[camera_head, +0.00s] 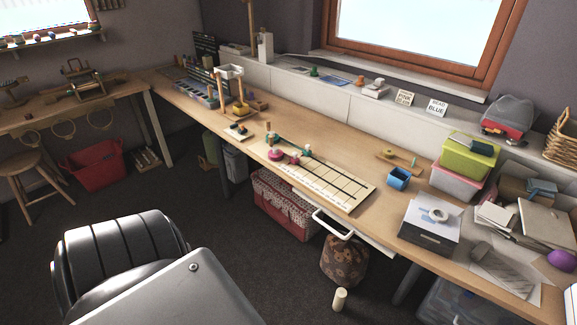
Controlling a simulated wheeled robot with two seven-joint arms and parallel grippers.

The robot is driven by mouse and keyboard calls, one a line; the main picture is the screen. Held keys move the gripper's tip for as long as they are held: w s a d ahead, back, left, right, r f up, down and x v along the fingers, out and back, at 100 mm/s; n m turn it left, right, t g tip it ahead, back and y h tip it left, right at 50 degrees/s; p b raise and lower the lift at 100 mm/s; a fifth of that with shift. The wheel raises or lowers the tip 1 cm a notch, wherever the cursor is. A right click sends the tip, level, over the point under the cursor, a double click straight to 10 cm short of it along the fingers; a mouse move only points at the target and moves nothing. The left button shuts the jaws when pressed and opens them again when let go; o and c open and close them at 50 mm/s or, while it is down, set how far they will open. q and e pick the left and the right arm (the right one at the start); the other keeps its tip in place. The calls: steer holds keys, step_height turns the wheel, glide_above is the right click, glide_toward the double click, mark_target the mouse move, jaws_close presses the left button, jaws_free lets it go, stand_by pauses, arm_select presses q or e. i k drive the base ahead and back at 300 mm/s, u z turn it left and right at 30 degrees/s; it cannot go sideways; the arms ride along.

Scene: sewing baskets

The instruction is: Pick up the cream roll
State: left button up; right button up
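A small cream roll (340,299) stands upright on the dark floor at the lower middle of the head view, in front of the workbench. A brown patterned bag or basket (343,262) stands just behind it. Nothing covers the roll. Neither of my grippers shows in the view, so I cannot see their state or how far they are from the roll.
The long wooden workbench (352,145) runs above and behind the roll, with a drawer (357,231) pulled out over the bag. A red-and-white basket (283,205) and a clear bin (465,306) sit under the bench. The floor left of the roll is clear.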

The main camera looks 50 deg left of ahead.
mark_target(341, 293)
steer(key=u, duration=0.9)
steer(key=k, duration=0.5)
steer(key=z, duration=0.4)
steer(key=i, duration=0.95)
steer(key=z, duration=0.45)
